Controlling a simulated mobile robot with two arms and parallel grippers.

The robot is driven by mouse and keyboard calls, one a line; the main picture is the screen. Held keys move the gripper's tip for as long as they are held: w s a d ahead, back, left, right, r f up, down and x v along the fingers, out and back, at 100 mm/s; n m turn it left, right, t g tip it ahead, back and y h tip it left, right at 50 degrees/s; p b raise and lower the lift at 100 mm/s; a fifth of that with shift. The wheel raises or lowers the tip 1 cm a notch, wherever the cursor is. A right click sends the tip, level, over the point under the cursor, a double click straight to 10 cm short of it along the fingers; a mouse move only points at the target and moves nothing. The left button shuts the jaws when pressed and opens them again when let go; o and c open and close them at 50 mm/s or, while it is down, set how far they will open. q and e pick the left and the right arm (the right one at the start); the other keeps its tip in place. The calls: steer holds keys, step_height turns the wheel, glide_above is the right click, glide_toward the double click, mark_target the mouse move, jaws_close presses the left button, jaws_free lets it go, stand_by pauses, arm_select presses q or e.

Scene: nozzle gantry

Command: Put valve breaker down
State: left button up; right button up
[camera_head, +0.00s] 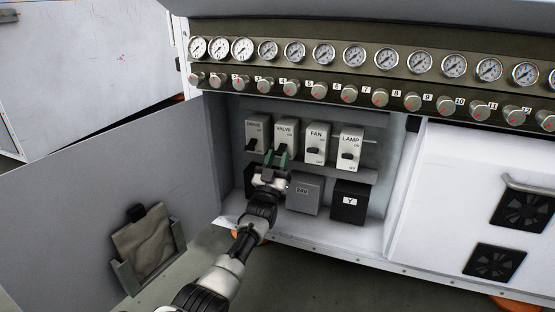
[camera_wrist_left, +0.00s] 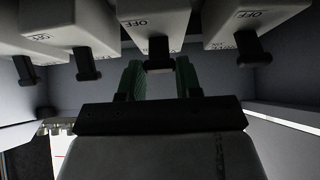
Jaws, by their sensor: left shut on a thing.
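The valve breaker (camera_head: 287,131) is a pale upright block labelled VALVE, second from the left in the row inside the open cabinet. My left gripper (camera_head: 276,158) reaches up to it from below, its green fingers at the block's lower front. In the left wrist view, the valve breaker (camera_wrist_left: 153,21) has its dark lever (camera_wrist_left: 158,50) between the tips of my left gripper (camera_wrist_left: 158,75), which is shut on it. In the head view the fingers partly hide the lever, so its position is hard to tell. My right gripper is not in view.
The drive breaker (camera_head: 257,130) stands close on the left, the fan breaker (camera_head: 316,139) and lamp breaker (camera_head: 350,145) on the right. Below are a grey 24V box (camera_head: 304,195) and a black box (camera_head: 349,203). The open door (camera_head: 110,160) lies left; gauges (camera_head: 294,50) run above.

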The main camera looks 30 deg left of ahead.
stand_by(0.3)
arm_select(q)
steer(key=o, duration=0.9)
steer(key=shift+o, duration=0.2)
steer(key=shift+s+f, duration=0.1)
steer(key=shift+f, duration=0.05)
steer(key=p+v, duration=0.5)
steer(key=v, duration=0.5)
steer(key=shift+s+f+p, duration=0.15)
steer(key=shift+s+p, duration=0.05)
steer(key=shift+p, duration=0.1)
steer(key=shift+d, duration=0.1)
